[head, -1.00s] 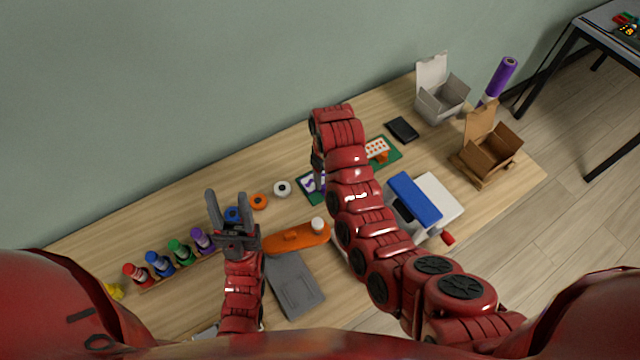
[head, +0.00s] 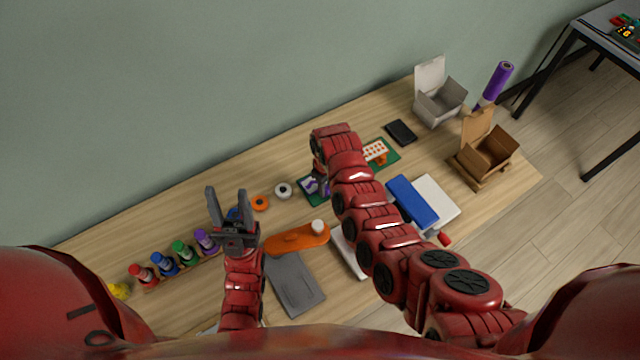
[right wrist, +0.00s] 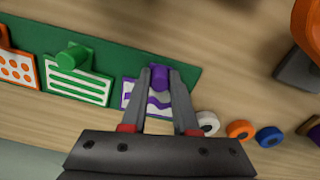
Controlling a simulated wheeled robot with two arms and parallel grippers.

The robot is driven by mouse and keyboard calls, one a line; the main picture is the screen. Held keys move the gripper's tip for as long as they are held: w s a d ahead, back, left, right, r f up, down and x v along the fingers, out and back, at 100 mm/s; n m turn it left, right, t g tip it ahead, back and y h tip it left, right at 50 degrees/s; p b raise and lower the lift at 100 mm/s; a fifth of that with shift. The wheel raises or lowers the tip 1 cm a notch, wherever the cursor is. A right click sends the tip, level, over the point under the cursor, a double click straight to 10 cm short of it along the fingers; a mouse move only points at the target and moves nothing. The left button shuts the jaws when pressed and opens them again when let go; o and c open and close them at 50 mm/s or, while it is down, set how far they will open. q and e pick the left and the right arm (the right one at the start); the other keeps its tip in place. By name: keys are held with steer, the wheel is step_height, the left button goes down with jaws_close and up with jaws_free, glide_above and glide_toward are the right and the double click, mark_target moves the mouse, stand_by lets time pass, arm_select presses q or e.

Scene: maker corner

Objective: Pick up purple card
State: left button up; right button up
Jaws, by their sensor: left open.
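The purple card, white with purple waves, lies on the green mat in the right wrist view (right wrist: 158,110); its purple knob (right wrist: 160,78) stands up from it. My right gripper (right wrist: 160,73) points down at the card, its two fingers on either side of the knob. I cannot tell whether they press on the knob. In the head view the card (head: 308,188) is partly hidden by my right arm. My left gripper (head: 228,195) is open and empty, above the table left of the orange board.
On the green mat (right wrist: 115,48) a green striped card (right wrist: 75,85) and an orange dotted card (right wrist: 20,68) sit beside the purple one. Tape rolls (right wrist: 207,123) lie close by. An orange board (head: 297,238), colored bottles (head: 183,252) and open boxes (head: 487,155) stand elsewhere on the table.

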jaws_close()
steer(key=shift+r, duration=0.1)
